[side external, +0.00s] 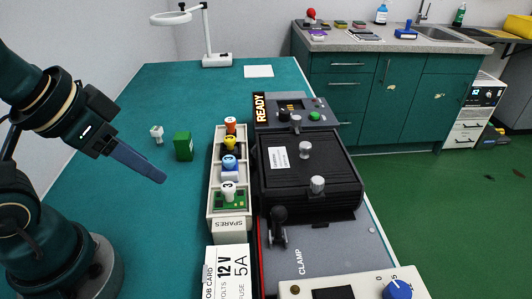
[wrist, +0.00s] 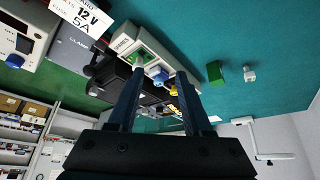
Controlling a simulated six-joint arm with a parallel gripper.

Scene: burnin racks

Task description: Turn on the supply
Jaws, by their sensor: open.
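The supply seems to be the pale box (side external: 335,279) at the front right of the side view, with a dark display window and a blue knob (side external: 398,290) with a scale around it. Its display cannot be read. The wrist view shows the box (wrist: 30,22) at upper left, partly cut off, with its blue knob (wrist: 14,61). My gripper (side external: 160,178) is above the left part of the table, well apart from the supply. The wrist view shows its two fingers (wrist: 159,80) spread, with nothing held between them.
A job card (side external: 226,270) reads 12 V, 5 A. A spares tray (side external: 213,190) holds several coloured parts beside a black lidded fixture (side external: 310,178) and clamp lever (side external: 279,222). A READY panel (side external: 272,104) stands behind. Green (side external: 183,146) and white (side external: 157,133) blocks lie left.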

